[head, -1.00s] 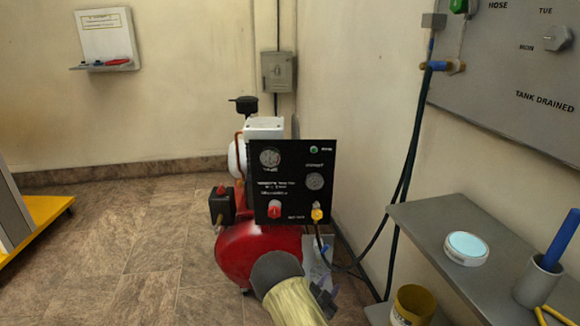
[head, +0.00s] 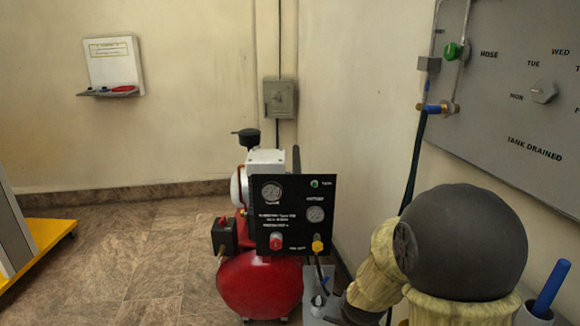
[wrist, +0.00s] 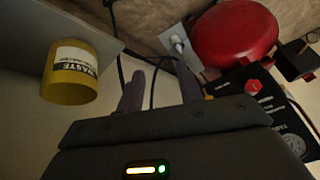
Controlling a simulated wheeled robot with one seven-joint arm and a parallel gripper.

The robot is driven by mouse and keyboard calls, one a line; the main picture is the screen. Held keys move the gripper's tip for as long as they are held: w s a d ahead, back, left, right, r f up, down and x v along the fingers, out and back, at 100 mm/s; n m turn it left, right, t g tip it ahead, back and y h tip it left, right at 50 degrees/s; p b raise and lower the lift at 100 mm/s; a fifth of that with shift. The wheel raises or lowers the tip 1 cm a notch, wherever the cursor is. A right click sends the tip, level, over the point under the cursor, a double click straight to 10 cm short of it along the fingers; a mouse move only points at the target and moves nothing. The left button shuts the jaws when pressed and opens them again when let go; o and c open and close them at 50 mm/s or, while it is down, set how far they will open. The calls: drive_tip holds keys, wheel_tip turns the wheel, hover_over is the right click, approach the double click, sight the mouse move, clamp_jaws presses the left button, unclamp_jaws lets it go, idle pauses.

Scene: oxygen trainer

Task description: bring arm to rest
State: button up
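My gripper (wrist: 160,84) shows in the wrist view with its two fingers apart and nothing held between them. Behind the fingers are the floor, a dark cable and the wall. In the head view my arm bends across the lower right, with a large dark rounded joint and pale yellowish links. The gripper itself is mostly hidden or cut off there. The red compressor (head: 262,280) with its black gauge panel (head: 292,214) stands just left of my arm. In the wrist view the red tank (wrist: 235,35) lies beyond and right of the fingers.
A yellow waste bin (wrist: 70,85) hangs near the gripper's left in the wrist view. A grey wall panel (head: 510,90) with a green knob (head: 455,51) is at right. A blue rod (head: 551,286) stands in a cup at lower right.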

drive_tip(key=s+d+r+n+g+p, duration=0.1)
drive_tip(key=s+r+n+g, duration=0.15)
drive_tip(key=s, duration=0.45)
drive_tip(key=s+d+r+n+g, duration=0.1)
drive_tip(key=s+d+r, duration=0.15)
drive_tip(key=s, duration=0.45)
wheel_tip(320, 180, up, 38)
drive_tip(key=a+p, duration=0.1)
drive_tip(key=p, duration=3.7)
drive_tip(key=shift+w, duration=0.45)
drive_tip(key=shift+f+t, duration=0.1)
drive_tip(key=shift+t, duration=0.15)
